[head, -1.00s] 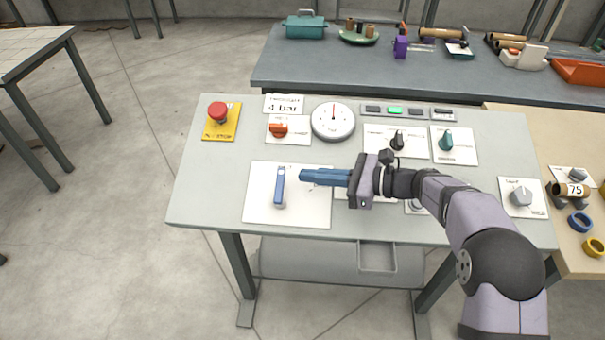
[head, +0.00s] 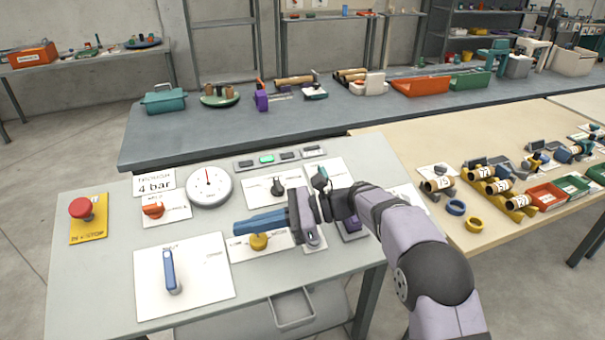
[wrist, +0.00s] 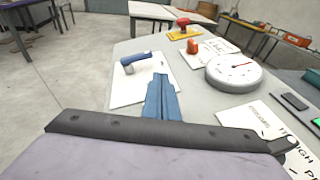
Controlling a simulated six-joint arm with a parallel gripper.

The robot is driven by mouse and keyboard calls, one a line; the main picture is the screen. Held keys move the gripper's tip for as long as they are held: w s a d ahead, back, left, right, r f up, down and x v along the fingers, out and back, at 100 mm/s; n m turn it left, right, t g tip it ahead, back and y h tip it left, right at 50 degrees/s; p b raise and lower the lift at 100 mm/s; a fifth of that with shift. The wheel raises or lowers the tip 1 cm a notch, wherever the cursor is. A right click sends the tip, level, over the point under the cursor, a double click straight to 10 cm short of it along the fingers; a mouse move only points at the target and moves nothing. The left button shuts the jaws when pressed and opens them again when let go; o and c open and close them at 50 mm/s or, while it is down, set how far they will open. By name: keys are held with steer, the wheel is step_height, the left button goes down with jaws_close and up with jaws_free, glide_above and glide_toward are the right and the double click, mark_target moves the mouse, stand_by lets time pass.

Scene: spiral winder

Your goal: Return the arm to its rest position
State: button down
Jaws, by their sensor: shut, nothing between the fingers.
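My gripper (head: 237,229) is shut, with its blue fingers together and nothing between them. In the head view it points left above the grey control table (head: 70,250), over the panel with a yellow knob (head: 259,241). In the wrist view the closed fingers (wrist: 172,80) point forward over the table, close to the white plate with the blue lever (wrist: 135,58). That blue lever (head: 169,270) stands to the left of my fingers in the head view, apart from them. My arm reaches in from the lower right.
Nearby on the table are a round gauge (head: 209,186), an orange knob (head: 152,210), a black knob (head: 278,187) and a red stop button (head: 81,208). A blue-grey bench (head: 400,113) runs behind. A beige table (head: 420,160) with labelled rolls and trays stands on the right.

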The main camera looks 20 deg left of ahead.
steer(key=d+t+h, duration=0.1)
steer(key=d, duration=0.2)
steer(key=w+d+f+t+p, duration=0.1)
steer(key=d, duration=0.2)
steer(key=d+f+n+h, duration=0.1)
steer(key=d, duration=0.2)
steer(key=shift+w+f+t+h, duration=0.15)
steer(key=shift+w+t+h, duration=0.15)
steer(key=shift+w+t, duration=0.1)
steer(key=s+d+f+n+t+h+p, duration=0.1)
steer(key=s+d+f+n+h, duration=0.1)
steer(key=d, duration=1.1)
steer(key=s+d+f+n+t+h+p, duration=0.2)
steer(key=s+d+n+h, duration=0.3)
steer(key=d, duration=0.8)
steer(key=s+d+f+n+t+h+p, duration=0.1)
steer(key=s+d, duration=0.5)
steer(key=d, duration=0.8)
steer(key=n+t+h+p, duration=0.1)
steer(key=n+h, duration=0.1)
steer(key=shift+f+n+h, duration=0.3)
steer(key=shift+f+n, duration=0.1)
